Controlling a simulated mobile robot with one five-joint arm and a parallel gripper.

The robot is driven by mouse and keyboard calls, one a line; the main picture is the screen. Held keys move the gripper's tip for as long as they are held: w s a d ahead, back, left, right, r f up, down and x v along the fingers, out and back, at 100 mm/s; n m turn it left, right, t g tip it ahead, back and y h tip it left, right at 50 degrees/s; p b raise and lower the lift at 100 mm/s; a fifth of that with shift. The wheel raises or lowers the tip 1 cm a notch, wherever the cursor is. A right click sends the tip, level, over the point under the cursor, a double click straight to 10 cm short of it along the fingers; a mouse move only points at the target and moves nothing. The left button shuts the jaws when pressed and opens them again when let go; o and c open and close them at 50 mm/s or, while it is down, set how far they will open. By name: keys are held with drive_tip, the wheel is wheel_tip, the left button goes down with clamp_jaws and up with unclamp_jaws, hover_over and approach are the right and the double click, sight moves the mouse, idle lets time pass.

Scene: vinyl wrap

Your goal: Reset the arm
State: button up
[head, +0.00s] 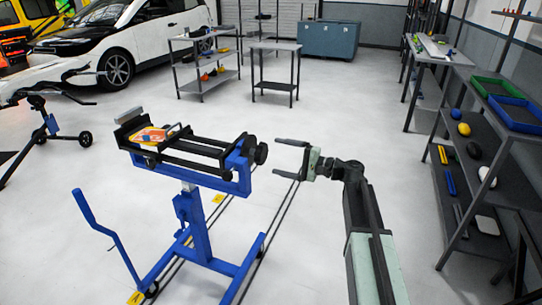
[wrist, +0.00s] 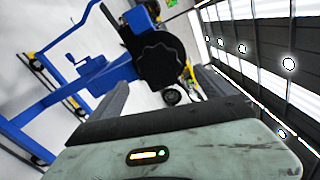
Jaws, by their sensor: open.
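My gripper (head: 290,158) is open and empty in the head view, held out in the air at the end of my raised arm. Its two dark fingers point left, toward a blue stand (head: 195,225) with a black clamp top, and there is a gap between them and the stand's black knob (head: 262,152). In the wrist view the gripper's fingers (wrist: 160,90) show at left and right, apart. The black knob (wrist: 160,60) and the blue frame (wrist: 45,105) of the stand appear beyond them.
A shelf rack (head: 480,150) with trays and small items stands at the right. Two grey tables (head: 275,47) and a teal chest (head: 328,40) are at the back. A white car (head: 140,38) is at the back left. The floor between is mostly clear.

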drive_tip(key=shift+s+d, duration=0.1)
drive_tip(key=s+d+f+n+g+h, duration=0.25)
drive_tip(key=s+f+h, duration=0.25)
drive_tip(key=s+f, duration=0.4)
drive_tip(key=s+d+f+n+g+h, duration=0.1)
drive_tip(key=s+f+n+g+h, duration=0.2)
drive_tip(key=s+f+h, duration=0.55)
drive_tip(key=s+d+f+n+g+h, duration=0.1)
drive_tip(key=s+d+f+h, duration=0.15)
drive_tip(key=d, duration=0.25)
drive_tip(key=s+d+f+h, duration=0.1)
drive_tip(key=s+d+f, duration=0.2)
drive_tip(key=s+d, duration=0.15)
wheel_tip(320, 180, up, 16)
drive_tip(key=w+p, duration=0.1)
drive_tip(key=p, duration=1.6)
drive_tip(key=shift+w+d+r, duration=0.15)
drive_tip(key=shift+w, duration=0.1)
